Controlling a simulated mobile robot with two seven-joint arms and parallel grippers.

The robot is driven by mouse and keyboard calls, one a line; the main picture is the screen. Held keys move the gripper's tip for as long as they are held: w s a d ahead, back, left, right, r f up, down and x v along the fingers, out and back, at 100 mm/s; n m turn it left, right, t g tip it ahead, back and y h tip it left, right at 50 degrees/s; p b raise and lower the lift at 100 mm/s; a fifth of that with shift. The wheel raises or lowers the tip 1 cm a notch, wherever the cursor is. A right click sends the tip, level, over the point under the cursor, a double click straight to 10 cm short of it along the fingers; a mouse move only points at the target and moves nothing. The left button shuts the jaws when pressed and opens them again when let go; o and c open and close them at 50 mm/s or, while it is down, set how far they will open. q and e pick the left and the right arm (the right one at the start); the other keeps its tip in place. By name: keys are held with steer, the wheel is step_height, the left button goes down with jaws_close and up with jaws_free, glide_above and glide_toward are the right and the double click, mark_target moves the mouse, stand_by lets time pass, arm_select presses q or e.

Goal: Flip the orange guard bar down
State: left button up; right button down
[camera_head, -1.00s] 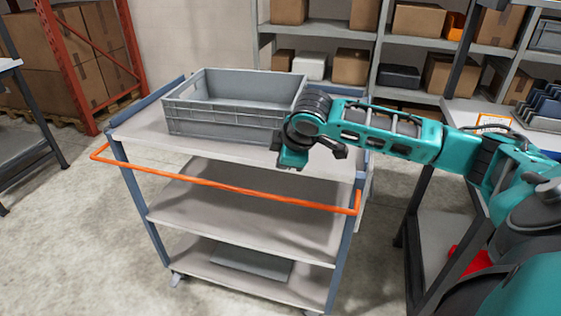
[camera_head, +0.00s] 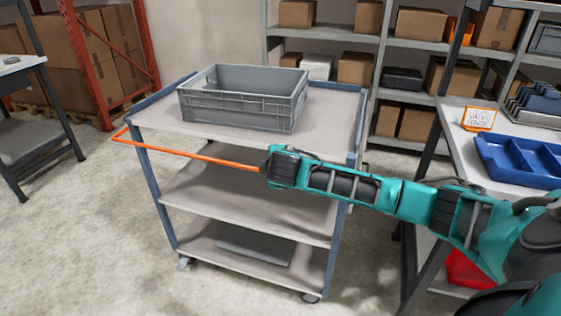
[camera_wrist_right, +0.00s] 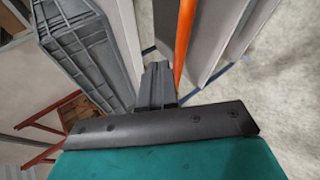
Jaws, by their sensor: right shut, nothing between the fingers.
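The orange guard bar (camera_head: 200,157) sticks out along the near side of the grey cart, just below its top shelf. Its left end shows in the head view; its right part is hidden behind my right arm. My right gripper (camera_head: 268,166) is at the middle of the bar, shut and empty. In the right wrist view the shut fingers (camera_wrist_right: 157,84) lie just left of the bar (camera_wrist_right: 184,40), side by side with it. I cannot tell whether they touch it. My left gripper is not in view.
A grey crate (camera_head: 240,115) stands on the cart's top shelf (camera_head: 330,115). At right is a bench with a blue tray (camera_head: 500,165) and a small sign (camera_head: 479,119). Shelving with boxes is behind. The floor (camera_head: 80,230) left of the cart is clear.

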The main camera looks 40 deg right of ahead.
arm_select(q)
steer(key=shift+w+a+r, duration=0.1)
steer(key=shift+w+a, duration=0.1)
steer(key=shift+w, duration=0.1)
arm_select(e)
steer(key=shift+s+a+f+t+h, duration=0.1)
steer(key=shift+a+f+t+h, duration=0.05)
steer(key=shift+f, duration=0.35)
steer(key=shift+s+a+f+t+h, duration=0.1)
steer(key=shift+f+t+h, duration=0.05)
steer(key=shift+f, duration=0.35)
